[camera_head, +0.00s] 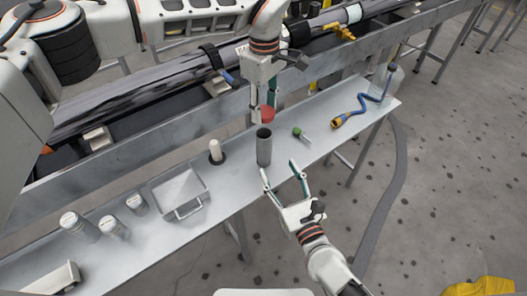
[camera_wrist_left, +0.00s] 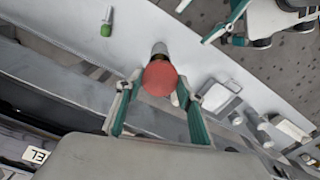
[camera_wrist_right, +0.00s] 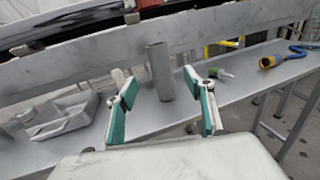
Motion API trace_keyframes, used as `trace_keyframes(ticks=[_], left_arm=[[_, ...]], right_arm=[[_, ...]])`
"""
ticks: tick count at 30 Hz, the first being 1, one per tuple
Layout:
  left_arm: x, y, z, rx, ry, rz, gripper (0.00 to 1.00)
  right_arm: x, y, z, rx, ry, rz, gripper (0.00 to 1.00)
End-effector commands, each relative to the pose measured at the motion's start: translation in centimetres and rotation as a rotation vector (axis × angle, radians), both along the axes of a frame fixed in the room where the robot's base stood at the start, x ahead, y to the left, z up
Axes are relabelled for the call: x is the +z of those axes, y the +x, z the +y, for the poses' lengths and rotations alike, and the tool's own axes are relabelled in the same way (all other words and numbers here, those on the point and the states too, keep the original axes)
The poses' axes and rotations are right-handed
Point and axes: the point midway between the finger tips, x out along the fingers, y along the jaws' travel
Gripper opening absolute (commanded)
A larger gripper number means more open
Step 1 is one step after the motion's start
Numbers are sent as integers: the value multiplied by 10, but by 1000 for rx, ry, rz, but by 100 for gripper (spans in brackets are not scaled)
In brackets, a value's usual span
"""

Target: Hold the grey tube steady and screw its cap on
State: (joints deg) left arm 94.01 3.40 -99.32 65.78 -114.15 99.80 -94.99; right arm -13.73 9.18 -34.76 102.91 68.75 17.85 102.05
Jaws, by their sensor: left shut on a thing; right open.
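The grey tube (camera_head: 264,148) stands upright on the long metal shelf, with its open dark top showing. The red cap (camera_head: 267,114) is in my left gripper (camera_head: 263,108), just above the tube's mouth; the fingers are shut on it. In the left wrist view the round cap (camera_wrist_left: 159,78) sits between the fingertips and partly hides the tube (camera_wrist_left: 160,50) beneath. My right gripper (camera_head: 280,174) is open and empty, in front of the tube. In the right wrist view the tube (camera_wrist_right: 160,72) shows between and beyond the open fingers, which appear apart from it.
A small green-topped item (camera_head: 301,134) lies right of the tube. A blue tool with a yellow end (camera_head: 362,110) and a clear bottle (camera_head: 385,80) are farther right.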

Motion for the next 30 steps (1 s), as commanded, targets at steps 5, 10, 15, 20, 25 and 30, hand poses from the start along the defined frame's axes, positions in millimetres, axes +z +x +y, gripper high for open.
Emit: trace_keyframes(ticks=[5,10,15,20,25,30], left_arm=[[0,0,0,1,0,0,28],[0,0,0,2,0,0,28],[0,0,0,2,0,0,28],[0,0,0,2,0,0,28],[0,0,0,2,0,0,28],[0,0,0,2,0,0,28]], right_arm=[[0,2,1,0,-2,-1,53],[1,17,6,-2,-1,-3,53],[1,44,17,-1,-2,-3,53],[1,70,27,0,-3,-2,53],[0,94,36,1,-3,-1,53],[0,108,42,1,-4,-1,53]])
